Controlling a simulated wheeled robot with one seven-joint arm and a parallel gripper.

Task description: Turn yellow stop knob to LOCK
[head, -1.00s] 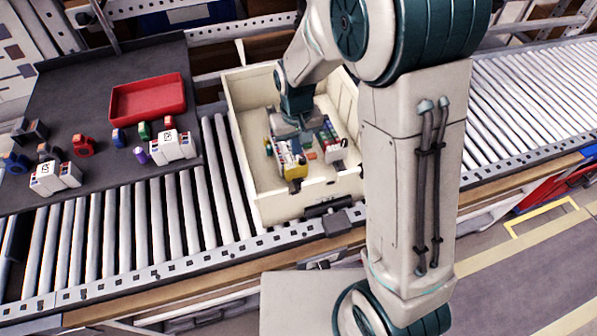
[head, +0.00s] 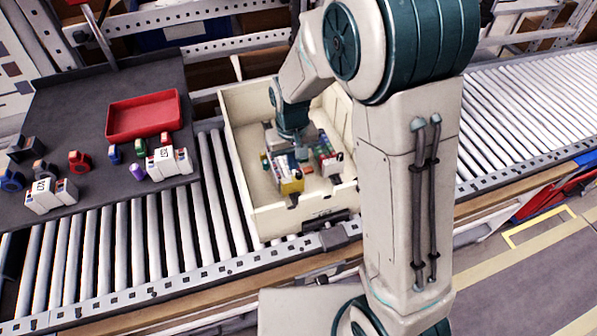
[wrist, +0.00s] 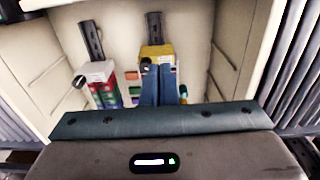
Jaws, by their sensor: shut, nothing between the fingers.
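A yellow part (head: 292,187) sits in a cream bin (head: 287,222), on the end of a small block unit with coloured pieces. In the wrist view the yellow part (wrist: 157,51) is just beyond my fingertips, with a small dark round piece (wrist: 146,61) on its near side. I cannot tell which piece is the stop knob, and no LOCK mark is readable. My gripper (wrist: 158,68) is shut and empty, its fingers pointing at the yellow part and overlapping its lower edge. Whether they touch it is unclear. In the head view my arm partly covers the bin.
A second unit with a white end (wrist: 98,70) and red and green pieces stands beside the yellow one. A red tray (head: 143,134) and several small parts lie on a dark table at left. Roller conveyor (head: 100,250) surrounds the bin.

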